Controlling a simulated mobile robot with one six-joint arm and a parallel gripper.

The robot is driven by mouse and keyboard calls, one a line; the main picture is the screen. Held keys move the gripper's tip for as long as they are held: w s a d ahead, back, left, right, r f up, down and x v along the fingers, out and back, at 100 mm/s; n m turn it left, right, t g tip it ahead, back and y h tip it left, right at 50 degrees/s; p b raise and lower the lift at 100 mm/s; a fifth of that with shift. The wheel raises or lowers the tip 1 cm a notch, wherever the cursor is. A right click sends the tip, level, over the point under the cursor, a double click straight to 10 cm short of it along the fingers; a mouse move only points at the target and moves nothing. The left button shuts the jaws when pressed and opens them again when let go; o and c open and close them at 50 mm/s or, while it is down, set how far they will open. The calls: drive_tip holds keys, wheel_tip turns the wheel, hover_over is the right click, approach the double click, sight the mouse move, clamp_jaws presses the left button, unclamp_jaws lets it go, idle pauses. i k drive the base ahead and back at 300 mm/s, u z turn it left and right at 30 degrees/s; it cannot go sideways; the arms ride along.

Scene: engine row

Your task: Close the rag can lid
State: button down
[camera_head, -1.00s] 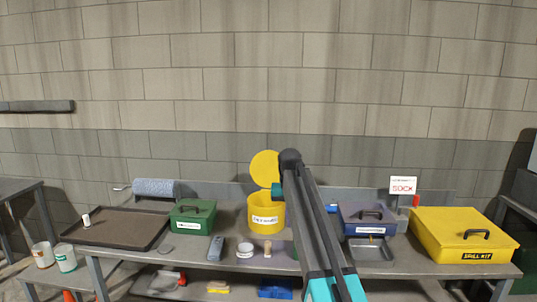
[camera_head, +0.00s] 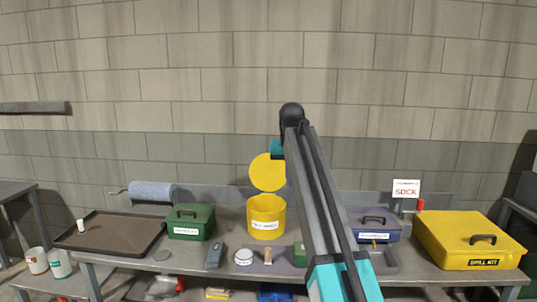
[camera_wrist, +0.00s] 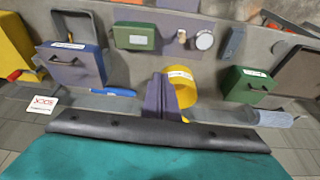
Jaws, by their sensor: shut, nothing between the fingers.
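The yellow rag can (camera_head: 266,217) stands on the bench with a white label on its front. Its round yellow lid (camera_head: 267,173) stands raised behind the can's rim, so the can is open. My arm hides the lid's right edge. In the wrist view the can (camera_wrist: 181,90) is partly behind my gripper (camera_wrist: 160,78), whose fingers are together and empty. In the head view my wrist is above and right of the lid, and the fingers are hidden. I cannot tell how far the fingers are from the lid.
A green box (camera_head: 190,222) stands left of the can, and a blue box (camera_head: 373,225) stands to the right. A yellow spill-kit case (camera_head: 470,240) is at the far right. A grey remote-like object (camera_head: 214,255) and a small round tin (camera_head: 243,257) lie in front. A dark tray (camera_head: 110,233) is at left.

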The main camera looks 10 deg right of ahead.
sight(266, 173)
drive_tip(key=i, duration=1.85)
